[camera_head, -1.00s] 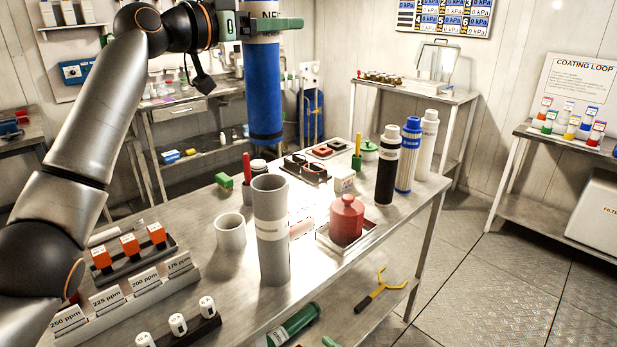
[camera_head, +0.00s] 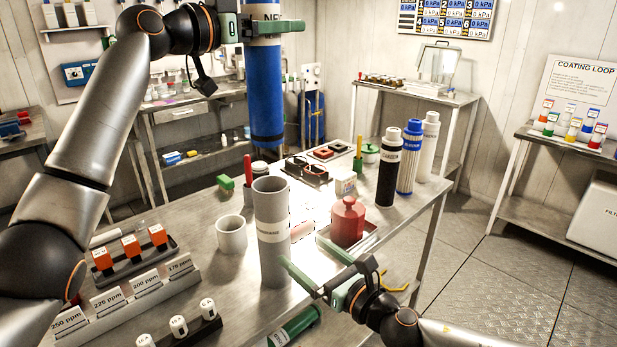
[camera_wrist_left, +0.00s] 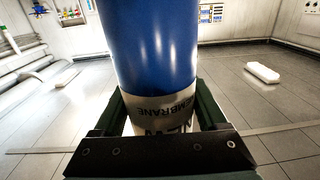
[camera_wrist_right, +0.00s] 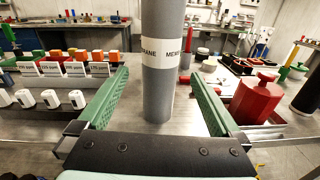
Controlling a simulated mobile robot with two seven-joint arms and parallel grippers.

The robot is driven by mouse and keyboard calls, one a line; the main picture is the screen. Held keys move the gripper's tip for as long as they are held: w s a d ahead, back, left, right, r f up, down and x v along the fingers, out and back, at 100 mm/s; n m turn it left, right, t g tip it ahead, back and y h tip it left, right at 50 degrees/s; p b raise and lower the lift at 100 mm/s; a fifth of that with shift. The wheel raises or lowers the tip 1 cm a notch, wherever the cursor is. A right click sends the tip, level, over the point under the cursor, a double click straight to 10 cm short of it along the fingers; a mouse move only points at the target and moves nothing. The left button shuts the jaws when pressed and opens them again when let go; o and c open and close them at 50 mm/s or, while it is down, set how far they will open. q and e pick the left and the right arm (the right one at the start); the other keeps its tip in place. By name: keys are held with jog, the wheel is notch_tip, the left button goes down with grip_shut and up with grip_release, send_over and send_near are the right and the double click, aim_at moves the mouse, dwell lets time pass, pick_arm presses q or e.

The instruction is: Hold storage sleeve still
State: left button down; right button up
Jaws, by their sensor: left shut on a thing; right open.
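The storage sleeve is a grey upright tube (camera_head: 271,240) with a white label, standing on the steel table; its open top shows in the head view. My right gripper (camera_head: 300,277) is open just in front of it. In the right wrist view the sleeve (camera_wrist_right: 160,95) stands between the two green fingers, beyond or near their tips, with gaps on both sides. My left gripper (camera_head: 272,27) is shut on a blue membrane cylinder (camera_head: 264,95), held upright above and behind the sleeve. The cylinder's white label band (camera_wrist_left: 160,112) shows between the left fingers.
A white cup (camera_head: 231,236) stands left of the sleeve, and a red jar (camera_head: 347,222) in a tray stands to the right. Black, blue and white bottles (camera_head: 409,158) stand at the table's far right. Labelled ppm holders (camera_head: 145,285) fill the front left.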

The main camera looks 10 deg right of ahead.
aim_at(273, 224)
jog(key=x, duration=1.2)
jog(key=shift+w+r, duration=0.1)
jog(key=shift+r, duration=0.15)
jog(key=c, duration=1.5)
dwell(0.5)
jog(key=o, duration=1.5)
jog(key=shift+d, duration=0.1)
jog(key=shift+c, duration=0.3)
jog(key=c, duration=1.4)
jog(key=shift+c, duration=0.2)
